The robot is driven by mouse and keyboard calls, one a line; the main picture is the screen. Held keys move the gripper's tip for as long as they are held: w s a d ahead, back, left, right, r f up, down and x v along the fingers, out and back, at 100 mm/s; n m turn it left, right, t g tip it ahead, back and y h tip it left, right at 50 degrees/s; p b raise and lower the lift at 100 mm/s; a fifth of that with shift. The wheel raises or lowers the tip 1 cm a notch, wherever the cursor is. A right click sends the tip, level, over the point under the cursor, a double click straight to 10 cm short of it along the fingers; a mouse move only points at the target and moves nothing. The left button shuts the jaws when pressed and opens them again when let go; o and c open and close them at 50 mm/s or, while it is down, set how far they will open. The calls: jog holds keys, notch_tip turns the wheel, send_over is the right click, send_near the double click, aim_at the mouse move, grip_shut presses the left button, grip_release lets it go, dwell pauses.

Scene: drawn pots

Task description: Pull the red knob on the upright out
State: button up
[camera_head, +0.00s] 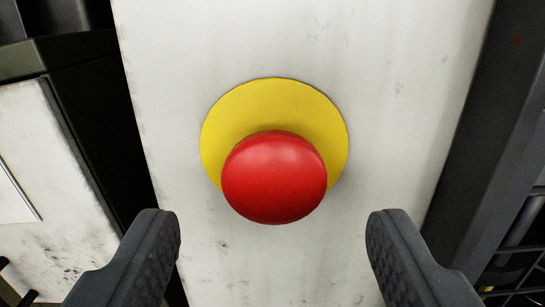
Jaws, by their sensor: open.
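The red knob (274,178) is a round, glossy mushroom head in the middle of the head camera view. It stands out from a flat yellow disc (270,100) behind it. The disc is on the white, scuffed upright (400,90). My gripper (272,228) is open, with one dark finger low on the left and the other low on the right. The knob appears between and slightly above the fingertips, and neither finger touches it. The knob's stem is hidden behind its head.
A dark frame (490,120) runs along the right side of the upright. On the left, past a dark gap, is a white scuffed panel (50,180) with a dark edge. The upright's face around the disc is bare.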

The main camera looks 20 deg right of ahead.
aim_at(274, 189)
jog(key=shift+p+x, duration=0.65)
jog(key=shift+x, duration=1.25)
jog(key=shift+f, duration=0.1)
